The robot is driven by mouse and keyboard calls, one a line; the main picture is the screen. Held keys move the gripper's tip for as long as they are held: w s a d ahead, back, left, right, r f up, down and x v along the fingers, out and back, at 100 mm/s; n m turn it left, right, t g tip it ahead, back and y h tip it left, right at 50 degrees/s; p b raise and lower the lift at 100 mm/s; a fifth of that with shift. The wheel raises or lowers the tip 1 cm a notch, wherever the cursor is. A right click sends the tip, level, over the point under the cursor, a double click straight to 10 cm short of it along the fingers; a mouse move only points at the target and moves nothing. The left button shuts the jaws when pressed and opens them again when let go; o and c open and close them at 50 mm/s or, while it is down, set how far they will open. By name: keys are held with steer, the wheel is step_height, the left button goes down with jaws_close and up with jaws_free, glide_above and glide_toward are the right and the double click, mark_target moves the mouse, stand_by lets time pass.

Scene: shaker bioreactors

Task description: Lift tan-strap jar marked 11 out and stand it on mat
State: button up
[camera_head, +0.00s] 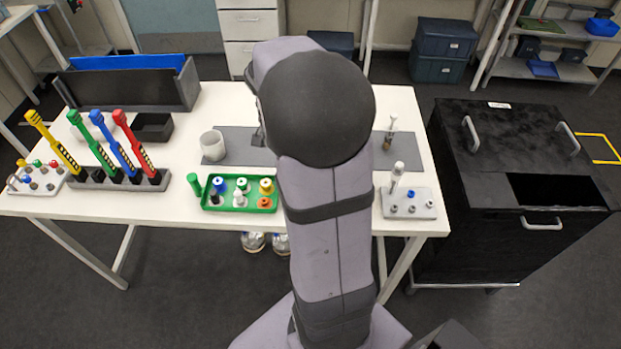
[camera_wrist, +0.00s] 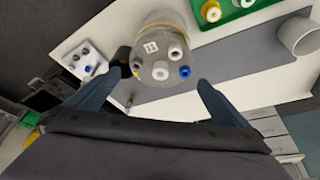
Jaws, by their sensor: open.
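A grey-topped jar (camera_wrist: 157,42) shows from above in the wrist view, with a white label that seems to read 11 and white and blue ports on its lid. In the head view the mat (camera_head: 240,148) shows at both sides of my arm, which hides the jar and gripper.
A white cup (camera_head: 212,146) stands at the mat's left end, a small syringe-like item (camera_head: 390,132) at its right. A green tray (camera_head: 214,201) of caps and a grey port block (camera_head: 425,206) sit in front. The black shaker box (camera_head: 468,240) stands right, with an opening on top.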

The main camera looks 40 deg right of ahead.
steer(key=shift+d+f+p, duration=0.25)
steer(key=shift+f+p, duration=0.25)
steer(key=shift+f, duration=0.1)
steer(key=shift+p+x, duration=0.6)
steer(key=shift+x, duration=1.3)
steer(key=c, duration=1.2)
steer(key=shift+w+r, duration=0.15)
